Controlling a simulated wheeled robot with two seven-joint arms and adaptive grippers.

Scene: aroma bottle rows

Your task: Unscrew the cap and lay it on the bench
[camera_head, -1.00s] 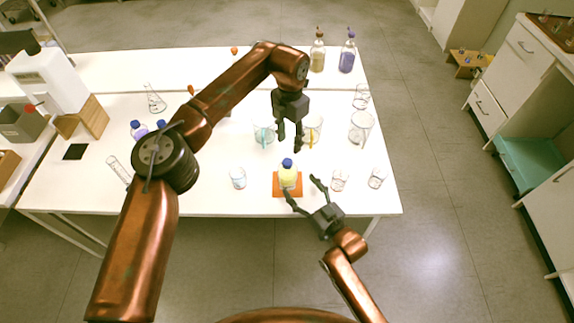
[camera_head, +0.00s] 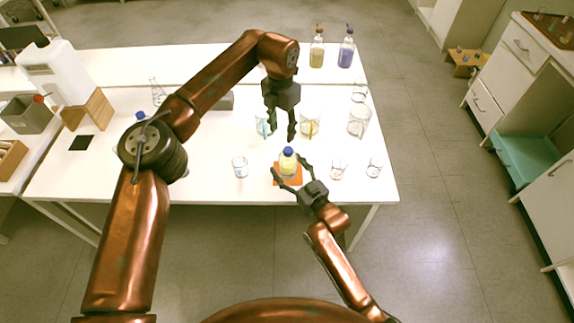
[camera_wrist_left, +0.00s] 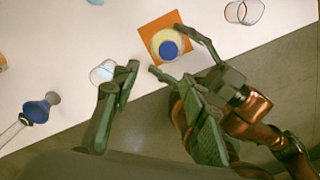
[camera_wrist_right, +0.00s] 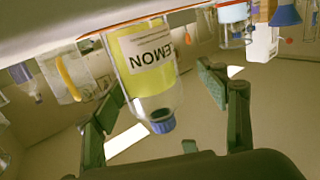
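The bottle (camera_head: 288,167) holds yellow liquid and stands upright on an orange mat (camera_head: 280,183). Its blue cap (camera_head: 288,151) is on. The right wrist view shows it inverted, with a LEMON label (camera_wrist_right: 150,48) and the cap (camera_wrist_right: 162,122). My right gripper (camera_head: 290,165) is open, with a finger on each side of the bottle; gaps show in the right wrist view. My left gripper (camera_head: 282,135) is open and empty, pointing down above and behind the bottle. In the left wrist view, the cap (camera_wrist_left: 168,49) lies beyond its fingertips (camera_wrist_left: 143,68).
A small beaker (camera_head: 240,167) stands left of the mat; two more (camera_head: 338,168) (camera_head: 374,167) stand right. Bare bench (camera_head: 215,150) lies left of the mat.

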